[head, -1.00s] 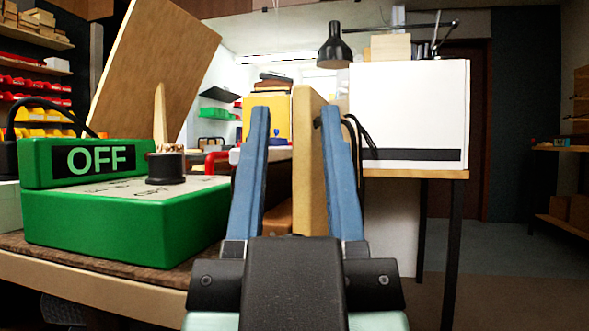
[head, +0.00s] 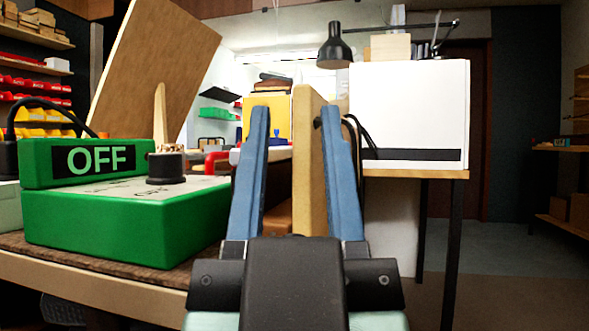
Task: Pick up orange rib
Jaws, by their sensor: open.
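My gripper (head: 296,112) points away from me in the middle of the head view, its two blue fingers spread apart. A tall tan wooden piece (head: 309,165) stands upright in the gap, close to the right finger. I cannot tell whether it touches that finger or stands behind it. A small orange-brown shape (head: 278,217) shows low between the fingers, mostly hidden by my gripper. I cannot tell whether either of these is the orange rib. No other clear orange rib shows.
A green box (head: 120,222) marked OFF, with a black knob on top, sits on the bench (head: 90,284) at left. A tilted brown board (head: 150,75) stands behind it. A white cabinet (head: 408,105) stands on a table at right. Open floor lies far right.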

